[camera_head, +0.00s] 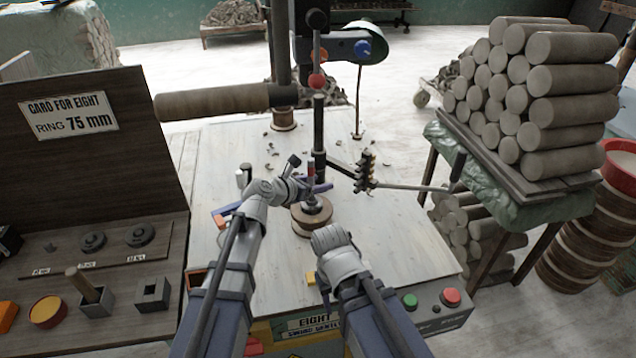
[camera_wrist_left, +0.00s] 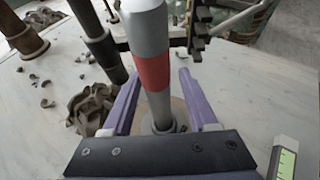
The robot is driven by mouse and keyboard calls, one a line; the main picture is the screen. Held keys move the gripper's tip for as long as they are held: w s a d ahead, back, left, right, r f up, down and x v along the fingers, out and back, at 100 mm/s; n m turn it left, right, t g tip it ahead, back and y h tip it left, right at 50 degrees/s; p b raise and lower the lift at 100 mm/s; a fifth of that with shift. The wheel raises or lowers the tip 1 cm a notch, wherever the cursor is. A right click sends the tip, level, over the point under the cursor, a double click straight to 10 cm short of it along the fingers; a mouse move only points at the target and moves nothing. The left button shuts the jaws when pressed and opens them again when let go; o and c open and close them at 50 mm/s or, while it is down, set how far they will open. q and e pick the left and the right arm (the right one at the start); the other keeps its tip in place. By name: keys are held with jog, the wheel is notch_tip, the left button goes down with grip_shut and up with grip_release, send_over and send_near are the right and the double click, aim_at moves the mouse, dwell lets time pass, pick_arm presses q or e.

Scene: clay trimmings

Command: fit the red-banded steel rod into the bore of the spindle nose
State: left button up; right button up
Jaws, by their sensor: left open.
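The red-banded steel rod (camera_head: 311,172) stands about upright over the spindle nose (camera_head: 312,208). It is large in the left wrist view, with its red band (camera_wrist_left: 153,72) in the middle. Its lower end meets the grey spindle nose (camera_wrist_left: 174,126) there; I cannot tell how deep it sits in the bore, which is hidden. My left gripper (camera_head: 310,186) is open around the rod. Its two purple fingers (camera_wrist_left: 158,80) stand on either side, with a gap visible on the right.
A dark upright post (camera_head: 319,125) stands close behind the rod, with a black toothed piece (camera_head: 365,172) on its side arm. Clay trimmings (camera_wrist_left: 92,108) lie on the pale table. A sign board (camera_head: 90,150) stands left; clay rolls (camera_head: 565,85) are stacked right.

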pick_arm(q)
jog(key=p+v, duration=0.3)
jog(key=v, duration=0.4)
jog(key=shift+s+a, duration=0.25)
jog(key=shift+s, duration=0.1)
dwell(0.4)
